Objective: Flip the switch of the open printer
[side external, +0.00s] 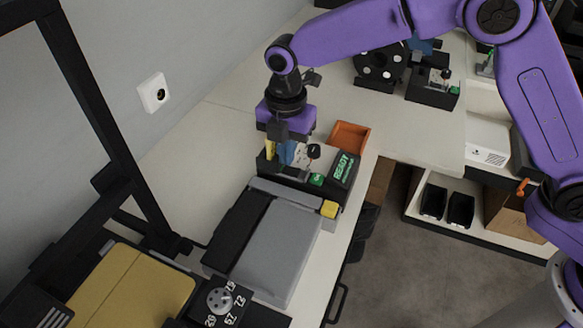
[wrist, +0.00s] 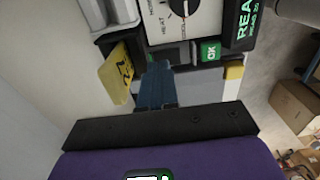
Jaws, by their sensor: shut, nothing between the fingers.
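The printer (side external: 275,240) stands on the counter, with a long grey body and a black strip along it. At its far end are a lit READY display (side external: 345,170), a green OK button (wrist: 209,52), and a white dial panel with a black knob (wrist: 180,6). A yellow tag with dark marks (wrist: 115,76) stands at the left. My gripper (side external: 287,156) points down over this end, its blue fingers (wrist: 157,84) shut and empty, right of the tag and left of the OK button. I cannot make out the switch, nor whether the fingertips touch anything.
A yellow block (side external: 329,208) sits at the printer's right edge. An orange tray (side external: 348,137) lies just behind. A yellow-topped machine (side external: 130,285) and a numbered dial (side external: 220,300) stand in front. The counter to the left is clear.

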